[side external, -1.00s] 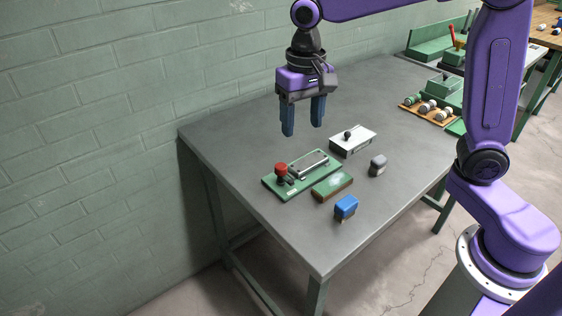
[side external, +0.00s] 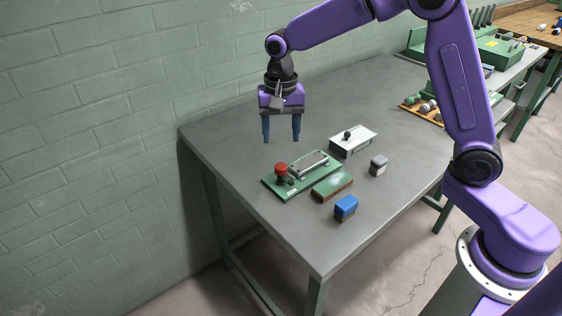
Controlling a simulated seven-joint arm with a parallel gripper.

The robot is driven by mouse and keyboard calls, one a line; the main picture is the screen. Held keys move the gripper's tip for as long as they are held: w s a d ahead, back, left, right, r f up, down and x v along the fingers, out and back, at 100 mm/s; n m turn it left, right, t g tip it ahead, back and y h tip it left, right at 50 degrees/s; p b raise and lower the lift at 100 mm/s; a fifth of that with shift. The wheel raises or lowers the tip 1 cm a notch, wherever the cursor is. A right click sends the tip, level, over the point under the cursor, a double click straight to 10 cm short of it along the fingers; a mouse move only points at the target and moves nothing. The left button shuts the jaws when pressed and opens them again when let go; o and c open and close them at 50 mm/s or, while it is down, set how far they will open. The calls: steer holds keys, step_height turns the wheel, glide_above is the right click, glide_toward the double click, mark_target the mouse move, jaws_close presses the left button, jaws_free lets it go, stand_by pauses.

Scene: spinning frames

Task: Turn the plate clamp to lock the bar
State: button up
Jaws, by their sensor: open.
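A green base plate (side external: 290,190) lies on the grey table. At its left end stands a clamp with a red knob (side external: 281,168) on a dark stem. A metal bar (side external: 309,164) lies along the right part of the plate. How the clamp sits against the bar is too small to tell. My gripper (side external: 282,137) is open and empty, pointing down. It hangs in the air above the plate, near the red knob in the picture, and touches nothing.
A white box with a black knob (side external: 353,141), a green and brown block (side external: 332,186), a grey block (side external: 378,166) and a blue block (side external: 346,207) stand around the plate. A brick wall (side external: 90,120) runs behind the table. The table's near left part is clear.

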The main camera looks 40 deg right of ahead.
mark_target(281, 166)
step_height(281, 166, down, 9)
steer(key=shift+f, duration=0.2)
stand_by(0.3)
steer(key=c, duration=1)
